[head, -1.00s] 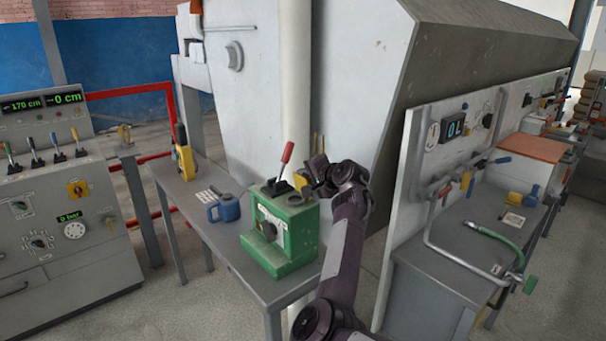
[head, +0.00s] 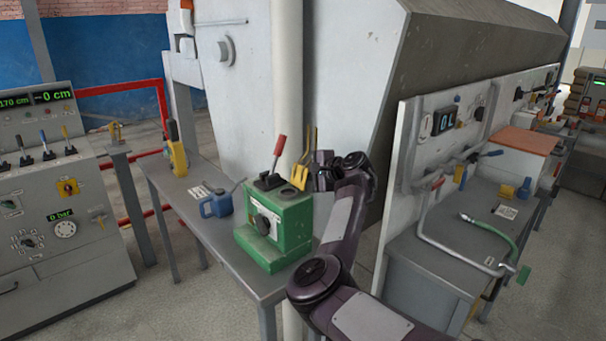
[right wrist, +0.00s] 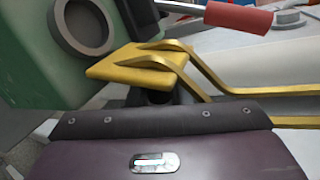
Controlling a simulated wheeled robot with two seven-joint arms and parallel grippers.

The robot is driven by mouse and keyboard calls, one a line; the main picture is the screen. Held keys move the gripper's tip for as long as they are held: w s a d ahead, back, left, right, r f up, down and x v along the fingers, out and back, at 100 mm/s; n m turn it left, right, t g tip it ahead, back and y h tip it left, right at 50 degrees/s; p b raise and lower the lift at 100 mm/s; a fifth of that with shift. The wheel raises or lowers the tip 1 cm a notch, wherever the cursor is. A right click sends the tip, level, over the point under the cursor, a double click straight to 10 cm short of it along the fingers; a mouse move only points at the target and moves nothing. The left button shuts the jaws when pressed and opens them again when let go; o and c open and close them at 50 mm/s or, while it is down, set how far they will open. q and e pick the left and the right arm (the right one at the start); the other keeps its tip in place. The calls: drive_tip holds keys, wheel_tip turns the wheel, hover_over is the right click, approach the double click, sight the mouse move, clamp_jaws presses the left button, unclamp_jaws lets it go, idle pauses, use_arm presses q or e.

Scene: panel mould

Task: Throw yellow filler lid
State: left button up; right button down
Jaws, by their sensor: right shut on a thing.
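The yellow filler lid (head: 296,180) is a flat plate with two long bent bars, and it stands at the back right of the green pump box (head: 272,232). It is beside a round dark filler opening (head: 289,192) on the box top. In the right wrist view the lid (right wrist: 130,65) lies just ahead of the palm, and the ring of the opening (right wrist: 84,25) is at upper left. My right gripper (head: 322,172) is shut on the lid; its fingertips are mostly hidden. My left gripper is not in view.
A red-handled lever (head: 280,146) rises from the box top, close to the lid. A blue can (head: 216,205) and a yellow device (head: 176,152) stand on the grey table (head: 180,210). A white pipe and a large grey tank are behind. A second bench (head: 450,240) is at right.

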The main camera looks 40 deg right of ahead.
drive_tip(key=c, duration=1.3)
unclamp_jaws()
drive_tip(key=shift+d, duration=0.1)
drive_tip(key=shift+s+d+r+b, duration=0.1)
drive_tip(key=shift+s+b, duration=0.2)
drive_tip(key=shift+s, duration=0.25)
drive_tip(key=b+v, duration=0.2)
drive_tip(key=v, duration=0.4)
drive_tip(key=shift+s+r, duration=0.2)
drive_tip(key=shift+s, duration=0.1)
